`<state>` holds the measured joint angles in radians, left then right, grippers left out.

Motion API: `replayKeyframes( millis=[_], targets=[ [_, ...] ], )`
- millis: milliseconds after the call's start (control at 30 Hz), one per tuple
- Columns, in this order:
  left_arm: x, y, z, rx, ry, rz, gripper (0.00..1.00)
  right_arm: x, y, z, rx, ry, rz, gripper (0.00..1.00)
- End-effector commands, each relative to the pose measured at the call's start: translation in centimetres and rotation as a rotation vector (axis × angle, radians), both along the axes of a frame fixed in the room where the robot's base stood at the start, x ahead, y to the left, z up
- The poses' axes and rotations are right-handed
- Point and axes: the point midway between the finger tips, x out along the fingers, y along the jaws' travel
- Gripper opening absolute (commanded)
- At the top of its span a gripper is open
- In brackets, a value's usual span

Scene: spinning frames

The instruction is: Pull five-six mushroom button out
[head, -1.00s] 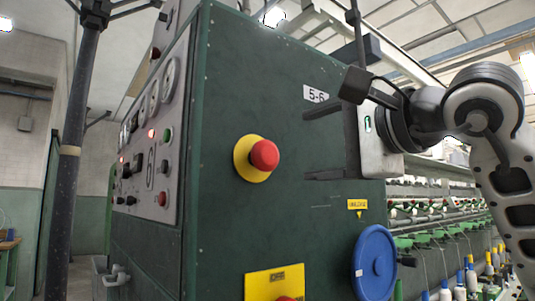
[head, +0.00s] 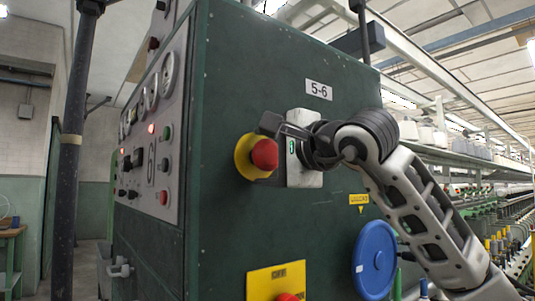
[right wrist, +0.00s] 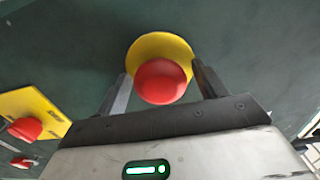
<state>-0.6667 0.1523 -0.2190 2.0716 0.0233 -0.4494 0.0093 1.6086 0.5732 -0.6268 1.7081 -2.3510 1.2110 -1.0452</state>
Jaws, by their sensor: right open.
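The red mushroom button (head: 264,154) sits on a round yellow plate (head: 243,160) on the green cabinet face, below and left of the "5-6" label (head: 318,90). My right gripper (head: 268,150) is at the button with its fingers open, one above and one below it in the head view. In the right wrist view the red button (right wrist: 161,82) lies between the two fingers of the right gripper (right wrist: 160,85), with the yellow plate (right wrist: 160,48) behind it. I cannot tell whether either finger touches the button. My left gripper is not in view.
A second yellow plate (head: 277,279) with a red button (head: 288,297) is lower on the cabinet. A blue wheel (head: 375,260) stands at its lower right. A control panel (head: 150,145) covers the left side, and a dark post (head: 77,150) stands further left.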

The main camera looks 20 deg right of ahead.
Motion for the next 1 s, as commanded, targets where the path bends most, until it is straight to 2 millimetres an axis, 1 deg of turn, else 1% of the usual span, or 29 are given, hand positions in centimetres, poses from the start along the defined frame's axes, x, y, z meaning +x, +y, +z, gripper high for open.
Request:
replayKeyframes(
  millis=[33,233,267,333,433,667,700,733,767,1000],
  targets=[
    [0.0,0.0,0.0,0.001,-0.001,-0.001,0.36,0.0,0.0,0.0,0.000,0.000,0.000,0.68],
    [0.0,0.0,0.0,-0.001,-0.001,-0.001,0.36,0.0,0.0,0.0,0.001,0.001,0.001,0.12],
    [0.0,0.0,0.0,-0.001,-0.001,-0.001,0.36,0.0,0.0,0.0,0.001,0.001,0.001,0.10],
    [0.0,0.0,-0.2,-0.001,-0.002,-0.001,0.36,-0.3,-0.1,-0.1,0.000,0.000,0.000,0.10],
    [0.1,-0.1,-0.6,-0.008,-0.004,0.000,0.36,-1.2,-0.5,-0.2,0.001,-0.002,-0.002,0.10],
    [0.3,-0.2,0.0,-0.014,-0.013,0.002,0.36,-1.4,-0.4,-0.1,0.000,0.005,0.001,0.10],
    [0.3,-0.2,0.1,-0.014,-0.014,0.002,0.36,-1.4,-0.4,-0.1,0.000,0.005,0.001,0.57],
    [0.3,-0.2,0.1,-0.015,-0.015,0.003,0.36,-1.4,-0.4,-0.1,0.000,0.005,0.001,0.65],
    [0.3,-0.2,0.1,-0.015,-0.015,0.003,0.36,-1.4,-0.4,-0.1,0.000,0.005,0.001,0.71],
    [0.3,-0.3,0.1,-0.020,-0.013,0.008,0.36,-1.4,-0.5,0.0,0.001,0.003,0.000,0.71]
  ],
)
